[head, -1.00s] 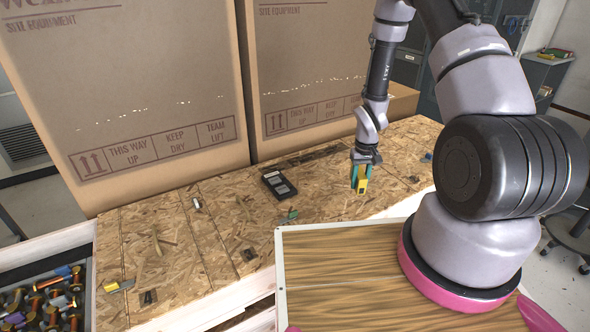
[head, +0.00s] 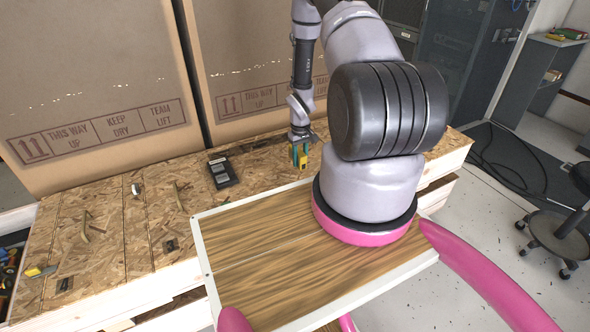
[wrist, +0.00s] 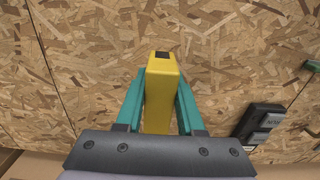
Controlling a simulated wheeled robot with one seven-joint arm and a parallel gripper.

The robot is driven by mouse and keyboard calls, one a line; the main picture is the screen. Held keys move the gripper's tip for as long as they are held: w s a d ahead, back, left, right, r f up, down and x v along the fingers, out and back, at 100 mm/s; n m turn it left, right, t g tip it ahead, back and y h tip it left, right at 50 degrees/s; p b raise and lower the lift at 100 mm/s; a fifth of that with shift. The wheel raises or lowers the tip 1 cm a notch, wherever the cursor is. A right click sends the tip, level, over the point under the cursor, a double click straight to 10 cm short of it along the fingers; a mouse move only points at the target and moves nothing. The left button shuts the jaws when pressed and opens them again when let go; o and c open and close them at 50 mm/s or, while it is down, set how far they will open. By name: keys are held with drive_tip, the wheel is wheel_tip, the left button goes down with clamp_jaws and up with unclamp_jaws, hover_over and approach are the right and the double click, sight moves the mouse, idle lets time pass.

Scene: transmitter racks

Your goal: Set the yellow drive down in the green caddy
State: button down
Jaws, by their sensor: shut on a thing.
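The yellow drive (wrist: 162,90) is a yellow block with a dark square on its end. My gripper (wrist: 160,105) is shut on it, with one teal finger on each side. In the head view the yellow drive (head: 302,164) hangs from my gripper (head: 300,154), pointing down over the chipboard top of the crate, close to it. I cannot tell if it touches. I cannot make out a green caddy for certain. Small green and red things (head: 568,33) on a grey cabinet at the far right are too small to tell.
A black device (head: 222,171) and small loose pieces lie on the chipboard top (head: 120,230). Large cardboard boxes (head: 90,80) stand behind it. A stool (head: 560,225) and dark cables (head: 510,170) are on the floor at right. Open pale floor (head: 450,260) lies between.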

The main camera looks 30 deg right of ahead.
drive_tip(key=shift+d+f, duration=0.1)
drive_tip(key=shift+f, duration=3.15)
drive_tip(key=c, duration=0.5)
unclamp_jaws()
drive_tip(key=shift+f, duration=0.15)
